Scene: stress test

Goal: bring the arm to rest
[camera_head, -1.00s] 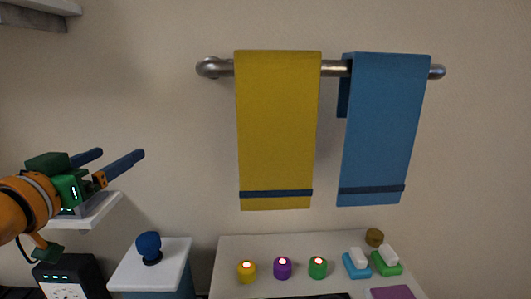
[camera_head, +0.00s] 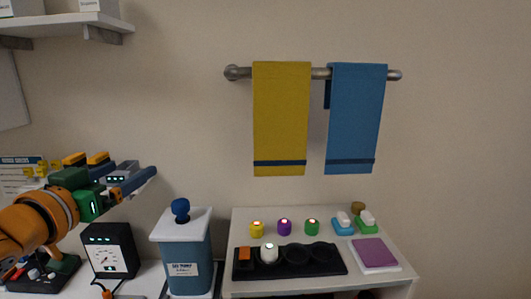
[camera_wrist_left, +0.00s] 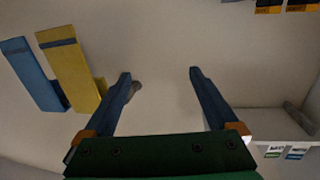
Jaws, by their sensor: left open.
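My left arm (camera_head: 40,218) comes in from the left in the head view, orange with a green gripper body. My left gripper (camera_head: 140,180) is raised in front of the wall, left of the towels and above the blue bin. In the left wrist view its two blue fingers (camera_wrist_left: 160,75) are spread apart with nothing between them. My right gripper is not in view.
A yellow towel (camera_head: 280,120) and a blue towel (camera_head: 354,120) hang on a metal rail (camera_head: 238,73). Below are a blue bin (camera_head: 188,260), a dark gauge box (camera_head: 112,250), and a white table (camera_head: 400,285) with candles, a black tray (camera_head: 325,262) and a purple book (camera_head: 374,253). A shelf (camera_head: 60,24) is at upper left.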

